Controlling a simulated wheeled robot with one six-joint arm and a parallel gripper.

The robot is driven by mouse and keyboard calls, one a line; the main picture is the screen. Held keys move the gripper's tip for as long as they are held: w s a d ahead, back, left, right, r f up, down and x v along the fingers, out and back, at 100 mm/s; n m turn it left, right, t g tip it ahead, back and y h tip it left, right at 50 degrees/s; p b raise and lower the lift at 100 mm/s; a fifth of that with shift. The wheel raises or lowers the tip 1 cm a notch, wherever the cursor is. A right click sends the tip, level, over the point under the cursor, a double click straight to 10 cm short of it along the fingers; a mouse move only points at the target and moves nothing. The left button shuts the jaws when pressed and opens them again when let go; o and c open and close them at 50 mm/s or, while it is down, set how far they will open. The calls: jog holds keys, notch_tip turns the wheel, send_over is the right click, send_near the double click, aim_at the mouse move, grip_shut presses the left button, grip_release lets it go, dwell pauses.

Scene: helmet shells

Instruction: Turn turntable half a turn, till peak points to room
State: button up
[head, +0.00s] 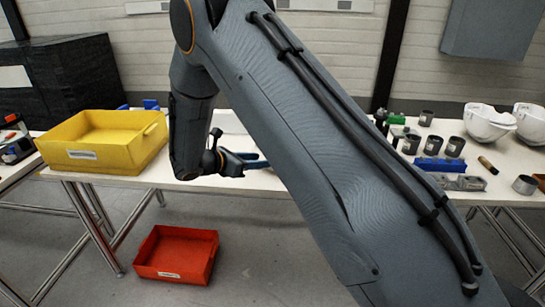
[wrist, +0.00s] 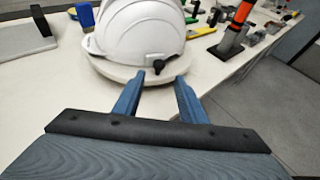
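In the wrist view a white helmet shell (wrist: 135,32) sits on a pale round turntable (wrist: 112,70) on the table. A small black fitting (wrist: 155,61) is on the helmet's near lower side.
A yellow bin (head: 98,158) stands on the table at left, and a red bin (head: 178,270) is on the floor. More white helmets (head: 487,122), dark cups (head: 411,144) and a blue block (head: 432,165) are at right. An orange-and-black upright thing (wrist: 238,20) stands beyond the turntable.

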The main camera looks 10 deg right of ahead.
jog(key=shift+p+x, duration=0.95)
jog(key=shift+x, duration=2.85)
jog(key=shift+w, duration=0.1)
grip_shut()
